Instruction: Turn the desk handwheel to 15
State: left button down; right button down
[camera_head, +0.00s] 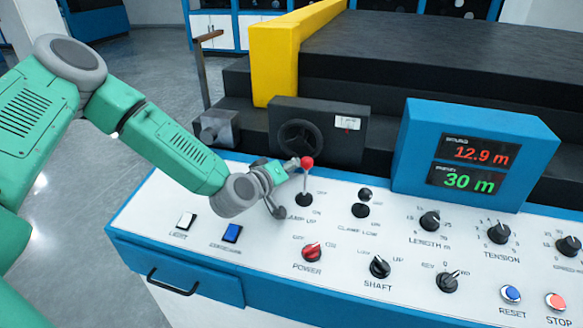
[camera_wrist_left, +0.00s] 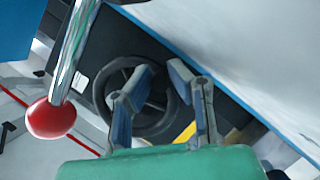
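The black handwheel (camera_head: 300,138) sits on the front of a dark box (camera_head: 345,150) behind the white control desk. A small white readout (camera_head: 347,123) is on the box to its right; its digits are too small to read. In the left wrist view the handwheel (camera_wrist_left: 140,95) lies beyond my left gripper (camera_wrist_left: 167,70), whose two fingers are apart with nothing between them. In the head view my left gripper (camera_head: 283,172) is over the desk, in front of and below the wheel, near the red-knobbed lever (camera_head: 306,162). My right gripper is not in view.
The lever's red ball (camera_wrist_left: 50,118) is close to the left of the gripper in the wrist view. A black-knobbed lever (camera_head: 363,200) and several dials stand on the desk. A blue display box (camera_head: 475,150) reads 12.9 m and 30 m. A yellow post (camera_head: 275,62) rises behind.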

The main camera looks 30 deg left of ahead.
pick_arm(q)
jog(key=n+b, duration=0.1)
jog(key=b, duration=0.1)
jog(key=shift+d+f+h+b, duration=0.25)
jog(key=shift+f+h+b, duration=0.05)
jog(key=shift+f, duration=0.05)
jog(key=shift+d+r, duration=0.1)
jog(key=c, duration=1.8)
grip_release()
jog(key=shift+t, duration=0.3)
jog(key=shift+r, duration=0.1)
